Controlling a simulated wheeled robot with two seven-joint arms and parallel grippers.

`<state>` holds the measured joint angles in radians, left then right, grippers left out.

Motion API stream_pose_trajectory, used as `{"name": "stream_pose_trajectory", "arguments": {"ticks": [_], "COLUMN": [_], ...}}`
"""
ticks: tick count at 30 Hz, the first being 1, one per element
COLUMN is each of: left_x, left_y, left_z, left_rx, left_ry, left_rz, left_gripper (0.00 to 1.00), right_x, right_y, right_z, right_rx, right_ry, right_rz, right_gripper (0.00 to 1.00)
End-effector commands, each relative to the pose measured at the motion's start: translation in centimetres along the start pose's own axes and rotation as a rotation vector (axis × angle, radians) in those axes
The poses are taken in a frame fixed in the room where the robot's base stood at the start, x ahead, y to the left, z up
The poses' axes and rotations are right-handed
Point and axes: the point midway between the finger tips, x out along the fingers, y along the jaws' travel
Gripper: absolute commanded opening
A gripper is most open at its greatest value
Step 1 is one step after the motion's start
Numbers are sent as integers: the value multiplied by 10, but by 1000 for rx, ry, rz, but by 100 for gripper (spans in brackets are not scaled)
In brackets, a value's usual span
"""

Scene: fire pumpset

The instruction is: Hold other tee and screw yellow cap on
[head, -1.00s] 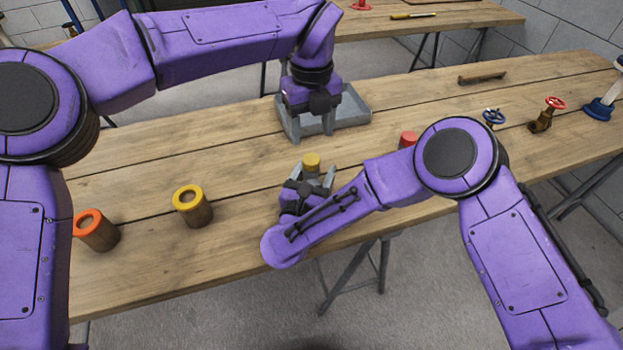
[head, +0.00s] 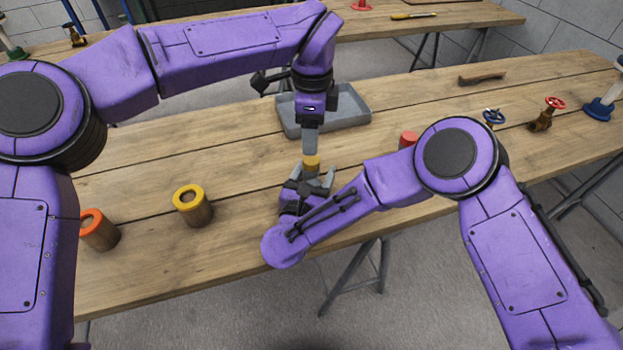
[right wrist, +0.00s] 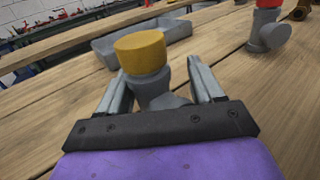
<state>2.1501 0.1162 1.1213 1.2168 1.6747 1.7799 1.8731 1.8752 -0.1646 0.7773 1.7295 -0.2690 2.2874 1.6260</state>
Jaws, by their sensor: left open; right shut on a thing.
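The yellow cap (head: 312,161) sits upright on the top end of a grey tee (right wrist: 150,87). The cap also shows in the right wrist view (right wrist: 141,51); how far it is threaded on cannot be told. My right gripper (head: 318,182) is shut on this tee, one finger on each side, just over the table. My left gripper (head: 310,150) is open, pointing down right above the yellow cap. Its fingers are seen nearly edge-on, and whether they touch the cap is unclear. The other tee (right wrist: 268,32) stands at upper right in the right wrist view, with a red cap (head: 408,139).
A grey tray (head: 356,121) lies just behind my left gripper. A yellow-rimmed cylinder (head: 194,211) and an orange-rimmed one (head: 104,236) stand at left. A blue-wheel valve (head: 493,118), a red-wheel valve (head: 546,115) and a brown bar (head: 482,78) lie to the right.

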Motion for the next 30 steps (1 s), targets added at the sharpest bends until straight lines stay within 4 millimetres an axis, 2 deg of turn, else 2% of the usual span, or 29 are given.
{"name": "stream_pose_trajectory", "arguments": {"ticks": [6, 12, 23, 28, 30], "left_x": [39, 63, 68, 68, 68], "left_y": [0, 0, 0, 0, 0], "left_z": [0, 0, 0, 0, 0], "left_rx": [1, 1, 0, 0, 1], "left_ry": [0, 0, 0, 0, 0], "left_rz": [3, 2, 1, 0, -1], "left_gripper": [61, 61, 61, 5, 4], "right_x": [-1, -1, -1, -1, -2], "right_y": [0, 0, 0, 0, 0], "right_z": [-2, -2, -3, -3, -3], "right_rx": [-3, -3, -3, -3, -3], "right_ry": [5, 5, 5, 5, 5], "right_rz": [1, 1, 0, 0, 1], "right_gripper": [0, 0, 0, 0, 0]}}
